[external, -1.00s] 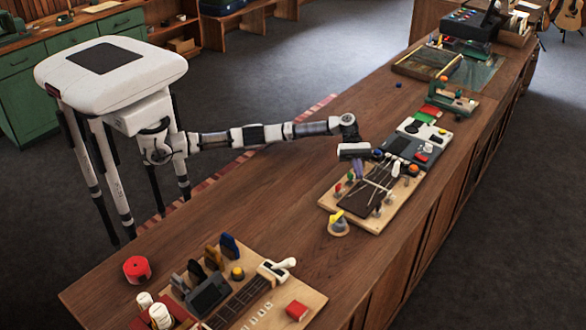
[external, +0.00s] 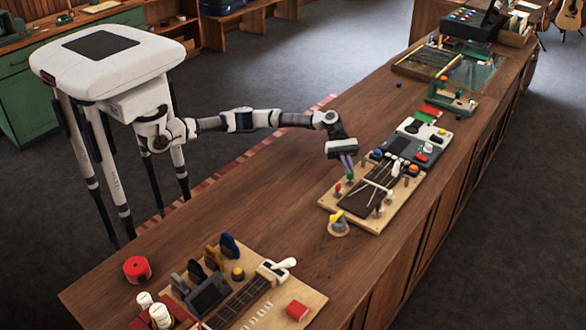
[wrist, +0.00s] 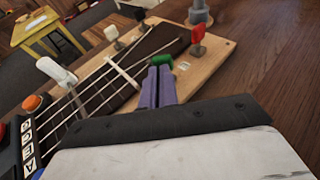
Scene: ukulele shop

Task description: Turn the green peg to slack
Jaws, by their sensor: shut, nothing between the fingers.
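The headstock board (external: 395,213) is a pale wooden plate with a dark neck and strings, lying on the counter. The green peg (wrist: 163,61) is at its near-left side, just past my fingertips in the wrist view. My gripper (external: 349,166) has purple fingers, pressed together and pointing down at the green peg. In the wrist view, the fingertips (wrist: 161,72) overlap the peg's lower edge, so whether they touch it is unclear. A red peg (wrist: 198,33) stands near it, and a white peg (wrist: 112,34) stands across the neck.
A red round tin (external: 137,269) and another fretboard station are at the lower left. The counter left of the board is clear.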

